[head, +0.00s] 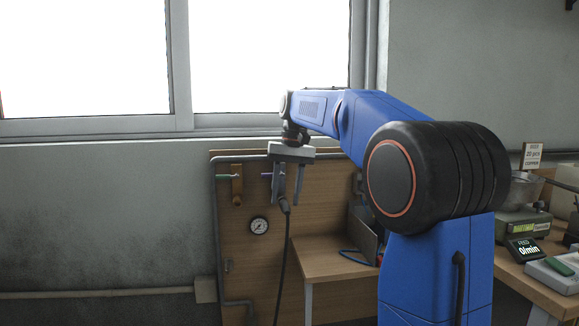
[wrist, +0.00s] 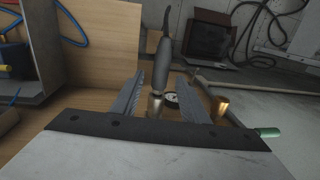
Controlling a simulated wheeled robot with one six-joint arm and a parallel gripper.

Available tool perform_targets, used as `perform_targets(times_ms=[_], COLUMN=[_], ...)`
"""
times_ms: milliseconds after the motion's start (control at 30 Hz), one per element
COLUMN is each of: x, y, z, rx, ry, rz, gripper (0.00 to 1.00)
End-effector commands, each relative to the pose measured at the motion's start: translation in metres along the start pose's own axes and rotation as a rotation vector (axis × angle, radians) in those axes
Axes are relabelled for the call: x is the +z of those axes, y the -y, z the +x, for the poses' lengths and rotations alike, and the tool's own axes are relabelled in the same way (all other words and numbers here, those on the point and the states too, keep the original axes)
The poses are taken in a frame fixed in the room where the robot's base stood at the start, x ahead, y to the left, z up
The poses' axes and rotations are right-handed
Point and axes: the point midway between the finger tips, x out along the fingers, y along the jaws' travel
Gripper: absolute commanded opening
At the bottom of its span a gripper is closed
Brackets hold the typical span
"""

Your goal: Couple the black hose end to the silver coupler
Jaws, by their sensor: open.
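The black hose end (wrist: 162,62) stands between the two finger lines of my gripper (wrist: 163,98) in the wrist view. Its near end meets the silver coupler (wrist: 155,106) in line, with no clear gap. I cannot tell how deeply it is seated. In the head view the hose end (head: 285,206) points up just below my gripper (head: 289,194), and its hose hangs down from it. My gripper is open, with a finger on either side of the hose end and coupler.
A round gauge (head: 259,226) is below. A wooden bench (head: 325,262) with a metal box and blue hose stands right of the hanging hose.

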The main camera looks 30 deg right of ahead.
Motion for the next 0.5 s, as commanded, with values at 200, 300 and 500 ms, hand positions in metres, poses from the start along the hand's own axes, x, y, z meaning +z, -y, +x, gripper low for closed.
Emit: perform_targets(times_ms=[200,300,500], x=[-0.001,-0.001,-0.001], y=[0.0,0.0,0.0], z=[-0.04,-0.06,-0.099], rx=[0.0,-0.001,-0.001], ry=[-0.003,-0.003,-0.002], rz=[0.0,0.0,0.0], gripper=[0.41,0.41,0.41])
